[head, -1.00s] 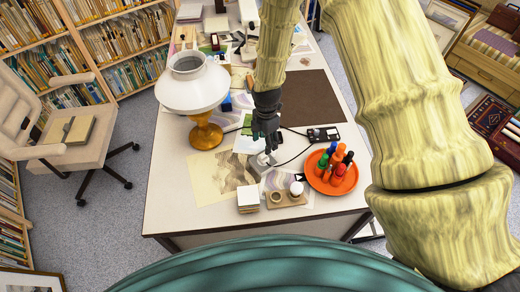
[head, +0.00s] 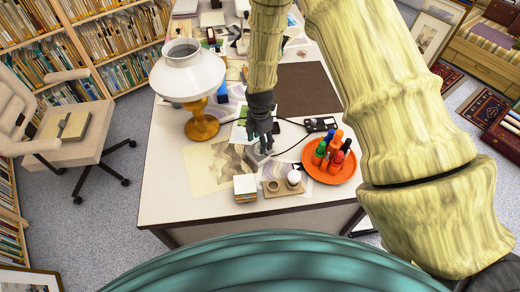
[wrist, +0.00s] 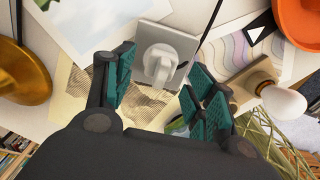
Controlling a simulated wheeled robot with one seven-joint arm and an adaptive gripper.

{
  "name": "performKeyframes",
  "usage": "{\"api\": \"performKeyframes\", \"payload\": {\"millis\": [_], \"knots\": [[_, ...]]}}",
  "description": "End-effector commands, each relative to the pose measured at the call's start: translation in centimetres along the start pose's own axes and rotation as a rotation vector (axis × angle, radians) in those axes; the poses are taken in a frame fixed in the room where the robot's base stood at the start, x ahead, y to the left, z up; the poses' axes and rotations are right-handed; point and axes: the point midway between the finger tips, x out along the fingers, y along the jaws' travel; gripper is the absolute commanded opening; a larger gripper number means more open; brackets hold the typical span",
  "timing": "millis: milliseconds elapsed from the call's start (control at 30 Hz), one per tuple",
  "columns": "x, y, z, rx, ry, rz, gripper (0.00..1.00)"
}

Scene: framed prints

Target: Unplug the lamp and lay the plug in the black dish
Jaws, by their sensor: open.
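The lamp (head: 188,75) has a white shade and an amber base and stands upright on the table's left side. A pale plug (wrist: 160,62) sits on a square grey plate (wrist: 150,36) in the wrist view. My gripper (wrist: 160,90) is open, its teal-padded fingers to either side of and short of the plug, not visibly touching it. In the head view my gripper (head: 262,146) is low over the table and partly hides the plug and plate. A small black object (head: 320,124) lies to the right of the gripper; I cannot tell whether it is the dish.
A wooden block with a white ball (head: 294,177) and a white-topped stack (head: 245,187) are in front. A dark cable (head: 292,147) runs right of the gripper. Papers lie around the plate.

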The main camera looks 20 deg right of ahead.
Motion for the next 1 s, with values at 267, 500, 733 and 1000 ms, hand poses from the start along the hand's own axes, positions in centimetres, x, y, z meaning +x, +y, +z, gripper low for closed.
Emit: {"api": "performKeyframes", "payload": {"millis": [267,500,733,1000], "knots": [[2.8,0.0,0.1,0.002,0.001,0.0,0.55],[3.1,0.0,0.1,0.002,0.001,0.001,0.55],[3.1,0.0,0.1,0.002,0.0,0.0,0.55],[3.1,0.0,0.0,0.002,0.001,0.0,0.55]]}}
